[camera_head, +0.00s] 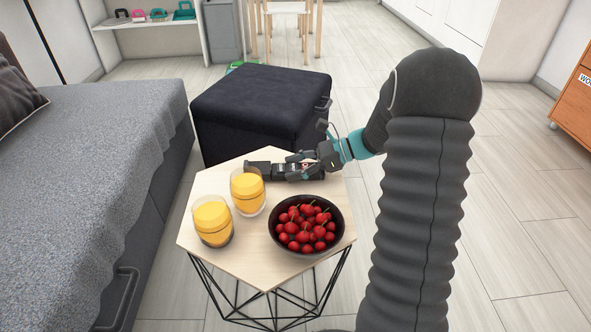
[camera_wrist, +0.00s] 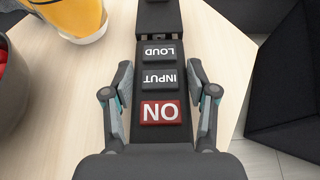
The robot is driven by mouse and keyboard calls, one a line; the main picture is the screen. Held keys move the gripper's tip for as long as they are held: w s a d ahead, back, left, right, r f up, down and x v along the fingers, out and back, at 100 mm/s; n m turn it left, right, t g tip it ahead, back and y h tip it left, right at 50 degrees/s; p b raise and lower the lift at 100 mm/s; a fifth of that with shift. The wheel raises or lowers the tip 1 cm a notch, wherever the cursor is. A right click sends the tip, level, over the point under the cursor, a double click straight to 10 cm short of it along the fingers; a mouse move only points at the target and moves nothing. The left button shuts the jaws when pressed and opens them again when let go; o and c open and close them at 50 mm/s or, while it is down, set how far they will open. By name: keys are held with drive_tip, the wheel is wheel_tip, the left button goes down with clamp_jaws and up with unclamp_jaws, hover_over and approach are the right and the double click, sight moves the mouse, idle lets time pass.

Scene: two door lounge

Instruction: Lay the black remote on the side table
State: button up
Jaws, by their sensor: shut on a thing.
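The black remote (camera_wrist: 155,70) lies between the fingers of my gripper (camera_wrist: 161,98) in the wrist view. Its buttons read LOUD, INPUT and a red ON. In the head view the remote (camera_head: 262,170) is flat at the far edge of the side table (camera_head: 213,183), a light wooden top on black wire legs. It appears to rest on the top or just over it; I cannot tell contact for sure. My gripper (camera_head: 306,168) is shut on its right part, reaching in from the right, and partly hides it.
Two glasses of orange drink (camera_head: 247,190) (camera_head: 212,222) stand on the left of the tabletop, one close to the remote. A dark bowl of cherries (camera_head: 306,225) stands at the front right. A black ottoman (camera_head: 262,100) is behind the table, a grey sofa (camera_head: 80,150) at left.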

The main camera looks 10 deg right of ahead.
drive_tip(key=shift+f, duration=0.25)
drive_tip(key=o, duration=1.3)
drive_tip(key=shift+c, duration=0.2)
drive_tip(key=shift+r, duration=0.2)
drive_tip(key=p+v, duration=0.2)
drive_tip(key=v, duration=0.9)
drive_tip(key=shift+s+d+r, duration=0.1)
drive_tip(key=shift+d+r, duration=0.05)
drive_tip(key=shift+d, duration=0.1)
drive_tip(key=shift+r, duration=0.15)
drive_tip(key=s+a+r+n+g+h, duration=0.1)
drive_tip(key=s+a+r+n+h, duration=0.4)
drive_tip(key=s, duration=0.4)
drive_tip(key=s+a+r+n+h, duration=0.2)
drive_tip(key=s+a+n+h, duration=0.2)
drive_tip(key=s+a+n, duration=0.4)
drive_tip(key=s+d+r+n+t+h, duration=0.1)
drive_tip(key=s+d+n+t+h, duration=0.1)
drive_tip(key=s+n+t+h, duration=0.2)
drive_tip(key=s+n, duration=0.3)
drive_tip(key=s, duration=0.2)
drive_tip(key=shift+s+d+r, duration=0.2)
drive_tip(key=shift+d+r, duration=0.1)
drive_tip(key=shift+d, duration=0.05)
